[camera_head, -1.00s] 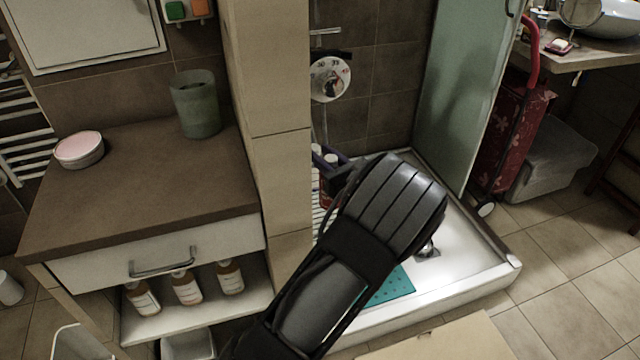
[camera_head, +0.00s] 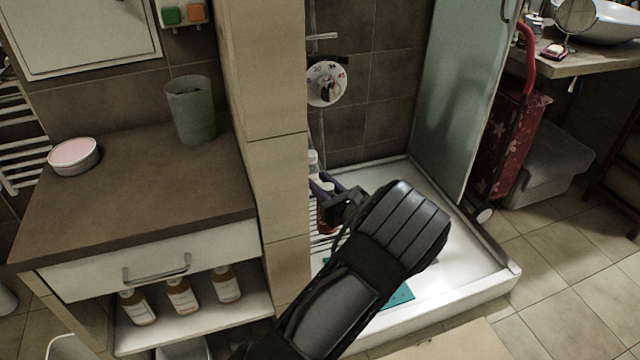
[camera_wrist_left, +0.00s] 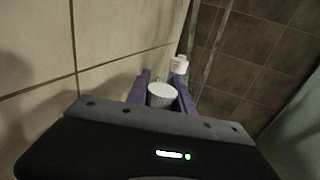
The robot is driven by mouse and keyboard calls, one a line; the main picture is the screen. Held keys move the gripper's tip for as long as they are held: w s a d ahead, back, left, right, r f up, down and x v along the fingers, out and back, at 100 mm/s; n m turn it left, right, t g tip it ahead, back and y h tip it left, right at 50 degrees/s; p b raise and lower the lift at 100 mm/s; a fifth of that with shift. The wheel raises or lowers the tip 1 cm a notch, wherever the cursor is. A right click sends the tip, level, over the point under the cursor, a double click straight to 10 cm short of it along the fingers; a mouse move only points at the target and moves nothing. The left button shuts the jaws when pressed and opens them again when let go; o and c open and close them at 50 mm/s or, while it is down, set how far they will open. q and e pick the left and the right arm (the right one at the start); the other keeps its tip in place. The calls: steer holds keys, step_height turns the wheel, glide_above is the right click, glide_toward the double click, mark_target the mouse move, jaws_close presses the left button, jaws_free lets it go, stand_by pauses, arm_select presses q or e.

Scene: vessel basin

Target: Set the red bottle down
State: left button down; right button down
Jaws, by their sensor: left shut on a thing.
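My left gripper (camera_head: 327,188) reaches into the shower corner, just right of the tiled pillar. It is shut on the red bottle (camera_head: 324,221), which is mostly hidden behind the gripper and the pillar edge. In the left wrist view the bottle's white ribbed cap (camera_wrist_left: 160,94) sits between the two purple fingers (camera_wrist_left: 162,100). The bottle looks upright, close to a white slatted rack (camera_head: 317,247). I cannot tell whether its base touches the rack. My right gripper is not in view.
Another white-capped bottle (camera_head: 313,163) stands just beyond the held one, also visible in the left wrist view (camera_wrist_left: 179,68). The tiled pillar (camera_head: 270,150) is close on the left. The shower tray (camera_head: 462,265) has free room to the right, with a teal mat (camera_head: 400,297).

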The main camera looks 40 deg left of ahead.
arm_select(q)
steer(key=c, duration=1.1)
jaws_free()
steer(key=shift+f, duration=0.1)
steer(key=v, duration=1.2)
steer(key=shift+p, duration=0.35)
